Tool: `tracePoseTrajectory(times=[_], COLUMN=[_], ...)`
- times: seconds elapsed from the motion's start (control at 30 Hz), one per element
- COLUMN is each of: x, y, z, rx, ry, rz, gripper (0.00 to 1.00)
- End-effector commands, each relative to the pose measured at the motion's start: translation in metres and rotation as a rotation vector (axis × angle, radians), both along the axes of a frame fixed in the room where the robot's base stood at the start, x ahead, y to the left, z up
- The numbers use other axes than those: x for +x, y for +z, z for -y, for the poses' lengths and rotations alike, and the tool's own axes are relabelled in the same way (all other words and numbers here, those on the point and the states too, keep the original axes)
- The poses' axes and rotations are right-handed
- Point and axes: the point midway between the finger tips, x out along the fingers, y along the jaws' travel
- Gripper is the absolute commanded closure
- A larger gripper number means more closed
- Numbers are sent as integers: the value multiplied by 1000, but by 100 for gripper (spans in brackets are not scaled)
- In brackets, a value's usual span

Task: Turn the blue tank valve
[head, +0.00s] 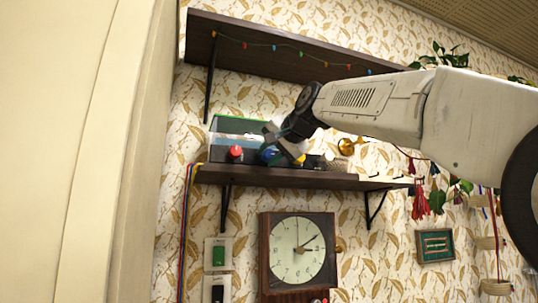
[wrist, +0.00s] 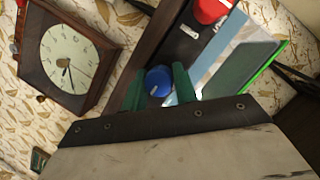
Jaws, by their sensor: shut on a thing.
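The blue tank valve (wrist: 158,80) is a round blue knob with a small pale mark on its face. It also shows partly in the head view (head: 267,154), at the front of the shelf, partly covered by my gripper. My gripper (wrist: 160,77) has one green finger on each side of the knob and is shut on it. In the head view my gripper (head: 285,146) reaches in from the right. A tank with a green rim (head: 232,124) stands behind, and a red knob (head: 235,153) sits to the left of the blue one.
The knobs are above a dark wooden shelf (head: 300,176). A second shelf (head: 290,55) with a string of coloured lights hangs above my arm. A wall clock (head: 301,250) hangs below. A gold-coloured object (head: 347,147) is right of my gripper. Hanging plants and tassels are further right.

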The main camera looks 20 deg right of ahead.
Motion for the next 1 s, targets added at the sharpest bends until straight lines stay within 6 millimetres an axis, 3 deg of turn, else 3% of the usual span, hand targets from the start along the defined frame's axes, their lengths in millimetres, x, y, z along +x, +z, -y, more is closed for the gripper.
tracePoseTrajectory(times=[0.37,1.0], x=[0,0], y=[-1,-2], z=[-1,-2], rx=[-137,-725], ry=[2,2], rz=[-3,-5], gripper=[94,94])
